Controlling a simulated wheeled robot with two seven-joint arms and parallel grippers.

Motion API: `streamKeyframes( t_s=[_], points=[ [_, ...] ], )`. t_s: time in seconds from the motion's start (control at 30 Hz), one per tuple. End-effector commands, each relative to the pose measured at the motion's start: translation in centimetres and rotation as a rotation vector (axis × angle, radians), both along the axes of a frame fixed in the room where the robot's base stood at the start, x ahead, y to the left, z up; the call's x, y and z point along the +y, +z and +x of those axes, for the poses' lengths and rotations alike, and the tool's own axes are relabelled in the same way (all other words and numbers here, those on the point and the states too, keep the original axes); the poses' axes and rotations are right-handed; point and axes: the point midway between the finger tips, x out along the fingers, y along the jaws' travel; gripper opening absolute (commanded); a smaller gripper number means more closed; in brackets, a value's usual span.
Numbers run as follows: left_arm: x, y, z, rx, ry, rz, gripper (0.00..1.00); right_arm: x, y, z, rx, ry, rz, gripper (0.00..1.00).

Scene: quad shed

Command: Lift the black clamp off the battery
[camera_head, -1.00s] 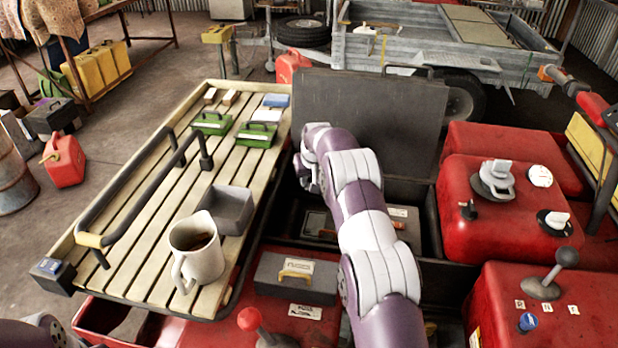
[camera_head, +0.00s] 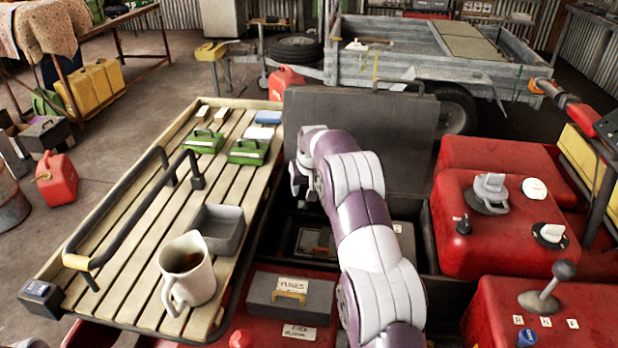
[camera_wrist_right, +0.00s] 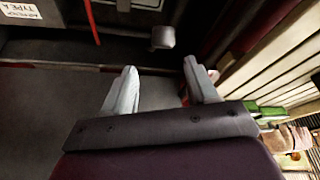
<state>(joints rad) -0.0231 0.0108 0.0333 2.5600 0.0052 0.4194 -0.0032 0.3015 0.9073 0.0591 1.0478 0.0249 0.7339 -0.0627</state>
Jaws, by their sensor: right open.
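My right gripper (camera_wrist_right: 162,84) is open and empty in the right wrist view, its two pale fingers apart. In the head view its arm reaches into the open dark bay in front of the raised lid (camera_head: 385,140); its fingertips are hidden there. A small grey knob-like piece (camera_wrist_right: 162,38) shows beyond and between the fingers, apart from them; I cannot tell whether it is the black clamp. A dark box (camera_head: 314,243) with a brownish part sits in the bay, partly behind my arm; it may be the battery. My left gripper is out of view.
The slatted rack (camera_head: 125,255) left of the bay holds a white mug (camera_head: 187,268), a grey tray (camera_head: 218,228) and green boxes (camera_head: 248,152). A grey fuse box (camera_head: 290,292) stands in front of the bay; a red tank (camera_head: 505,245) is at right.

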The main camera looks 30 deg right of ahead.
Motion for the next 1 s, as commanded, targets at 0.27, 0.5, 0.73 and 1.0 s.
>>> streamKeyframes(
  t_s=[0.27, 0.5, 0.73, 1.0],
  points=[
    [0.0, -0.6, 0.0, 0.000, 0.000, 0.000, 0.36, 0.5, 5.5, -2.2, -0.002, -0.002, -0.002, 0.58],
    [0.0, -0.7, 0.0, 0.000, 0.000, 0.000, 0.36, 0.7, 7.0, -2.9, -0.001, -0.001, -0.002, 0.58],
    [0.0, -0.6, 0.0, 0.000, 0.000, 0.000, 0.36, 0.7, 7.0, -2.8, -0.001, -0.001, -0.002, 0.58],
    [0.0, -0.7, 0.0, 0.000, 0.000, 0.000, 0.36, 0.6, 6.2, -2.7, -0.014, -0.010, -0.004, 0.58]
  ],
)
